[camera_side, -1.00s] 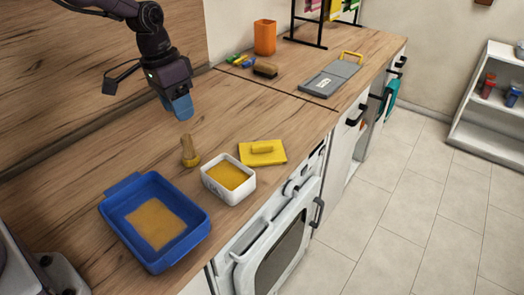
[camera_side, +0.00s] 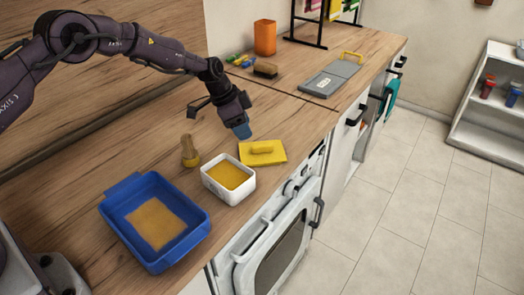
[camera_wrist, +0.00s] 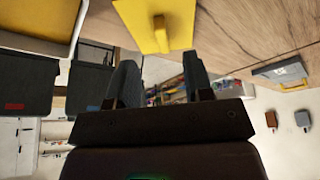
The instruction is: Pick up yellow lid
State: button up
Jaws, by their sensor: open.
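The yellow lid (camera_side: 263,153) lies flat on the wooden counter, with a raised bar handle along its top. It also shows at the top of the wrist view (camera_wrist: 158,22), its handle pointing towards the fingers. My gripper (camera_side: 241,131) is above the counter, just behind and above the lid's far left edge in the side view. In the wrist view my gripper (camera_wrist: 160,85) has its two dark fingers apart with nothing between them. The gripper and lid appear apart.
A white container (camera_side: 229,197) with yellow contents stands just left of the lid. A wooden brush-like tool (camera_side: 190,152) stands behind it. A blue tray (camera_side: 113,208) is at the front left. The counter right of the lid is clear up to a grey board (camera_side: 330,78).

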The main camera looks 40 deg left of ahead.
aim_at(256, 145)
jog(key=shift+x, duration=3.6)
jog(key=shift+w+d, duration=0.1)
jog(key=shift+w, duration=0.05)
jog(key=shift+r, duration=0.1)
grip_shut()
